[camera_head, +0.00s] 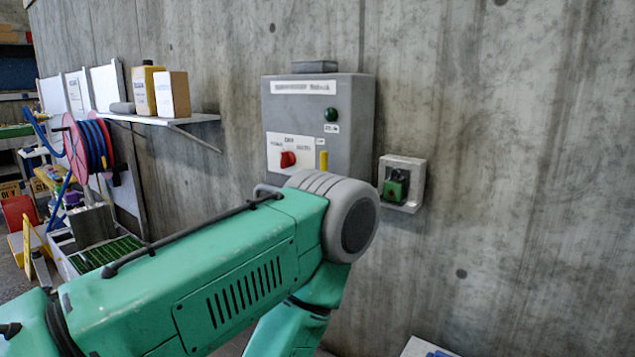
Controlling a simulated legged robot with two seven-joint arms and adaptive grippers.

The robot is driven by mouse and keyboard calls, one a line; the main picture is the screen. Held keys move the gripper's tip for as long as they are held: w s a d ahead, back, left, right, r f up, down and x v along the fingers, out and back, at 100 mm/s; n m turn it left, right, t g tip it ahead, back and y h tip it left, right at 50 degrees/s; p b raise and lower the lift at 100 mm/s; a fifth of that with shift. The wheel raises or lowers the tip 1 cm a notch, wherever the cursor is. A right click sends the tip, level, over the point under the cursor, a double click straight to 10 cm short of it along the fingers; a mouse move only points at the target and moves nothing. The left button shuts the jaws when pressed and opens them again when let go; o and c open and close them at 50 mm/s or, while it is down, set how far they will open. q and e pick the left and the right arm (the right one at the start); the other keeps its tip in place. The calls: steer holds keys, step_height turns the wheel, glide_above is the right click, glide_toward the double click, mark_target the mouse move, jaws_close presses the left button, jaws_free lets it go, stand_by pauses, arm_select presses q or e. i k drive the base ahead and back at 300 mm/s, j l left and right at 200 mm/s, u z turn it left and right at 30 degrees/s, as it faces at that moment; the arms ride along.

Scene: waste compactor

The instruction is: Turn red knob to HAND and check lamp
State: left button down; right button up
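The red knob (288,159) sits on a white label plate (276,150) on the front of a grey control box (352,115) on the concrete wall. The lettering around the knob is too small to read surely. A dark green round lamp (331,114) is at the upper right of the box front and looks unlit. A yellow part (323,161) is right of the knob. My green arm comes in from the left and covers the lower part of the box. Neither of my grippers shows in the head view.
A small grey wall housing with a green part (396,188) is right of the box. A wall shelf (160,119) with a yellow bottle (146,88) and a carton (172,94) is to the left. A hose reel (84,148) stands further left. The wall at right is bare.

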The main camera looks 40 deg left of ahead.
mark_target(287, 159)
steer(key=k+j+u, duration=0.1)
steer(key=u, duration=0.25)
steer(key=k+j+u, duration=0.1)
steer(key=u, duration=0.3)
steer(key=j+u, duration=0.35)
steer(key=k+l, duration=0.05)
